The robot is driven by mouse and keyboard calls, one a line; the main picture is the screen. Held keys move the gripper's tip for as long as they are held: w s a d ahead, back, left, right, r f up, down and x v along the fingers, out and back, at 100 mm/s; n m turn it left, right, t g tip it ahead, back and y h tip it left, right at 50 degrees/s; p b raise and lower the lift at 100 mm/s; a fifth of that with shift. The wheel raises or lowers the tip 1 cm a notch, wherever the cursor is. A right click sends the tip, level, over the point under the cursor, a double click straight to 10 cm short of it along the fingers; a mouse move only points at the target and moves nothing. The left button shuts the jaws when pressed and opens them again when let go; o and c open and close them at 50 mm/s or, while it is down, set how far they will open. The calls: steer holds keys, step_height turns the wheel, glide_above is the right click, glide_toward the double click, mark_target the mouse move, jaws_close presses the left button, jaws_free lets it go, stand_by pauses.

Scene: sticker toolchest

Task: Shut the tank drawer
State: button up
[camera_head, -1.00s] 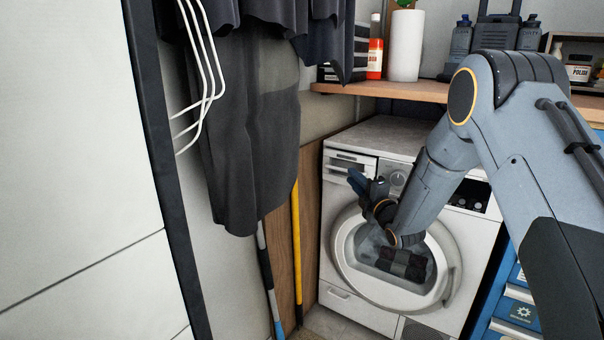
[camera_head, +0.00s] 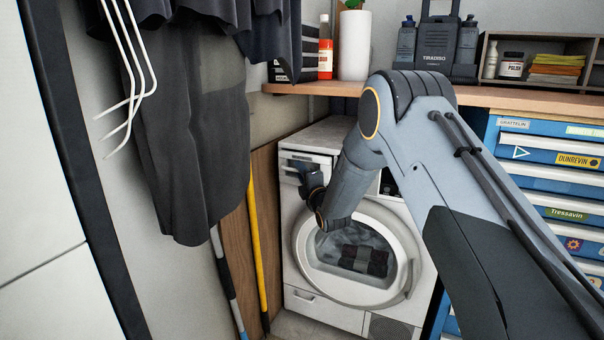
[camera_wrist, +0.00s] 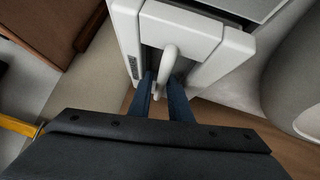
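The white drawer (camera_head: 297,159) at the top left of the white front-loading machine (camera_head: 316,137) appears to be the tank drawer. It seems to stand slightly out, but how far is unclear. My gripper (camera_head: 308,172) is directly in front of it and hides part of its face. In the wrist view the drawer front (camera_wrist: 205,30) carries a white curved handle (camera_wrist: 170,60). My gripper's two dark blue fingers (camera_wrist: 165,98) are apart, with the handle's lower end between them. I cannot tell whether they touch it.
A blue tool chest (camera_head: 540,170) with labelled drawers stands right of the machine. A wooden shelf (camera_head: 480,97) runs above. Dark clothes (camera_head: 190,140) hang at left, with a yellow pole (camera_head: 257,240) below. The round machine door (camera_head: 345,290) is under my arm.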

jaws_close()
steer(key=shift+d, duration=0.1)
steer(key=shift+w, duration=0.1)
steer(key=shift+w+d+f+b, duration=0.1)
steer(key=shift+w+d+b, duration=0.15)
steer(key=shift+w+b, duration=0.25)
steer(key=shift+w+d+b, duration=0.2)
steer(key=shift+w+b, duration=0.1)
steer(key=shift+w, duration=0.4)
steer(key=shift+w+d+r, duration=0.1)
steer(key=shift+w+r, duration=0.1)
jaws_free()
steer(key=shift+w+d, duration=0.1)
steer(key=shift+f, duration=0.1)
